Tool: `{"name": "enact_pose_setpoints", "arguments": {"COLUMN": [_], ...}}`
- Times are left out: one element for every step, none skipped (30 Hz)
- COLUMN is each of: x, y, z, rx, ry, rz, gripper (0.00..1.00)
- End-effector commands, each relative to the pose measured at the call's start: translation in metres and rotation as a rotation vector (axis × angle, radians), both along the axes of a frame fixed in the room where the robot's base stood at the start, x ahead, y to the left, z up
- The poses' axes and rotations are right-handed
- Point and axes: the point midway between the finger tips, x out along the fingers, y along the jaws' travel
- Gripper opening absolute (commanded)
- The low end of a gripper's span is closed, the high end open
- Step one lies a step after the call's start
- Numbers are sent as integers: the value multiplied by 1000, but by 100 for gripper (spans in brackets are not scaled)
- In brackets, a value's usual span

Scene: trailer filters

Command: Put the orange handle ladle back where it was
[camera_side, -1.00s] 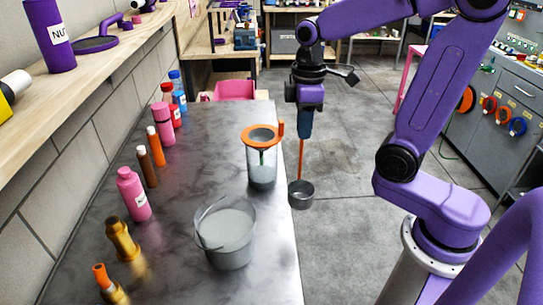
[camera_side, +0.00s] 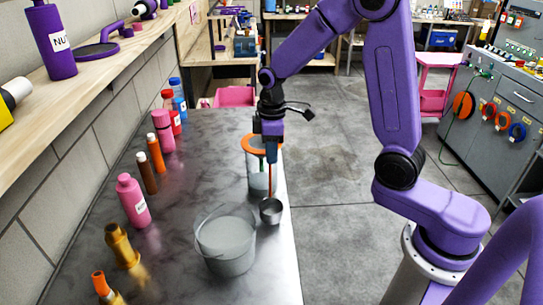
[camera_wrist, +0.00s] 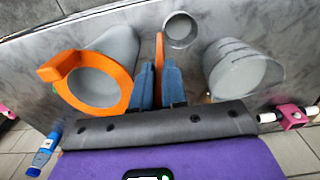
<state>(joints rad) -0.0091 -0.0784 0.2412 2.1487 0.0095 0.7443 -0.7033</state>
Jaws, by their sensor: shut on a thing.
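The orange handle ladle hangs upright from my gripper (camera_side: 271,152), its steel cup (camera_side: 271,211) at the bottom. In the wrist view the blue fingers (camera_wrist: 159,82) are shut on the orange handle (camera_wrist: 159,50), and the ladle's cup (camera_wrist: 181,30) shows beyond them. The cup is close to the right edge of the grey table, between a clear container with an orange rim (camera_side: 258,178) behind it and a grey bucket (camera_side: 226,245) in front of it. I cannot tell whether the cup touches the table. In the wrist view the orange-rimmed container (camera_wrist: 95,77) is left and the bucket (camera_wrist: 240,72) is right.
Several bottles stand along the table's left side, among them a pink bottle (camera_side: 133,200), a brown bottle (camera_side: 147,172) and a brass nozzle (camera_side: 122,245). The table (camera_side: 185,190) is bare between them and the containers. Open floor lies to the right.

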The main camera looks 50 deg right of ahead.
Motion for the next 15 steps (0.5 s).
{"name": "enact_pose_setpoints", "arguments": {"x": [-1,-1,-1,0,0,0,0,0,0,0,0,0,0,0,0], "y": [0,0,0,0,0,0,0,0,0,0,0,0,0,0,0], "z": [-8,-10,-13,-15,-16,-16,-16,-16,-16,-16,-16,-16,-16,-17,-18], "rx": [-1,0,0,0,1,1,1,0,0,0,0,1,1,0,0], "ry": [5,3,3,1,1,-1,-1,-1,-1,-1,-1,-1,-1,0,0], "rz": [0,0,-1,-1,-1,-1,-1,-1,-1,-1,-1,-1,-1,-1,-1], "gripper": [0,0,0,0,0,0,0,0,0,0,0,0,0,0,0]}}
